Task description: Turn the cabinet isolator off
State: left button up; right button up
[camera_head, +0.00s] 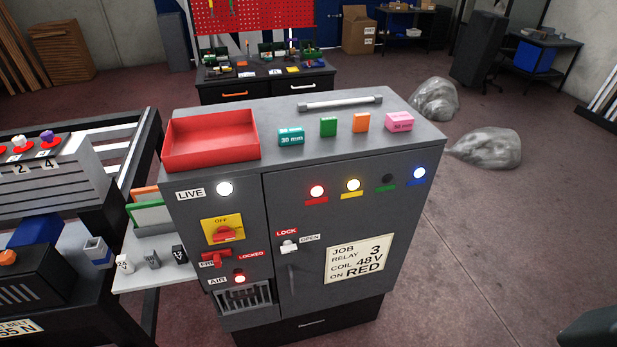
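The grey cabinet (330,215) stands in the middle of the view. Its isolator is a red rotary handle (225,234) on a yellow plate (208,226) on the left of the front. "OFF" is printed at the top of the plate; the handle looks roughly horizontal, not pointing up at that word. Above it, the lamp (224,189) beside the "LIVE" label glows white. The door (300,285) is shut, with a white latch (289,246) between "LOCK" and "OPEN" labels.
Below the isolator are a red lever (220,260) by "LOCKED" and a lit red "AIR" lamp (239,279). On top are a red tray (210,137), several small blocks and a metal rod (340,103). A side shelf (155,278) with small blocks juts out left.

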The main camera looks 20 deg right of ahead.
aim_at(225, 233)
jog(key=k+j+z, duration=0.15)
jog(key=z, duration=0.35)
jog(key=k+z, duration=0.2)
jog(key=z, duration=0.3)
